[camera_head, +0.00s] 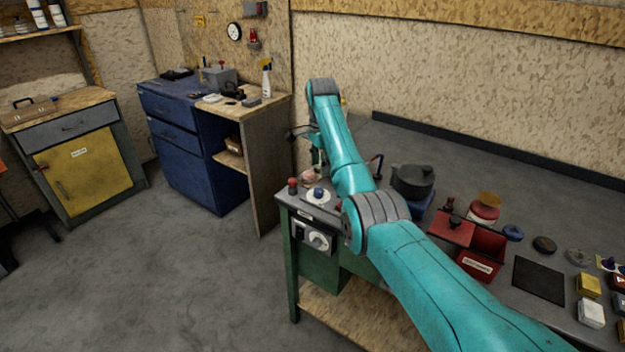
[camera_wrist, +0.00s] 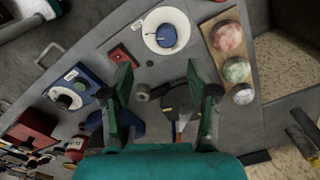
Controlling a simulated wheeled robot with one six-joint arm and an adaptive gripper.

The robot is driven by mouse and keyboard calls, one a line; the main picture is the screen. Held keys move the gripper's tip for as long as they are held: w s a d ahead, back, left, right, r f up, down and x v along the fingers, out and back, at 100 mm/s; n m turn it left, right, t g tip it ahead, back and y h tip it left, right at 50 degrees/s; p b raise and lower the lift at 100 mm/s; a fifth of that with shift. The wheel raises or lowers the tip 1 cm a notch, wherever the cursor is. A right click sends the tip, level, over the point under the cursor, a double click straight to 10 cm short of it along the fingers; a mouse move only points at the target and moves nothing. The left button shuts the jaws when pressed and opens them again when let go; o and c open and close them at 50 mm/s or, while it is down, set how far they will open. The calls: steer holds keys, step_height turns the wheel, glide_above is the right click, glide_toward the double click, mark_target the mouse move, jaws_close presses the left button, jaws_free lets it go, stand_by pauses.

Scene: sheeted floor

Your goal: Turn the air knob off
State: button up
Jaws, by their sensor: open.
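No label is legible enough to tell which knob is the air knob.
A black pot (camera_head: 412,181) and a red bin (camera_head: 480,262) stand further along the bench. The floor on the left is clear.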

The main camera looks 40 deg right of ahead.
mark_target(319, 190)
steer(key=f, duration=0.7)
steer(key=w+f, duration=0.1)
steer(key=f, duration=0.2)
steer(key=shift+d+f, duration=0.2)
steer(key=shift+f, duration=0.05)
jaws_close()
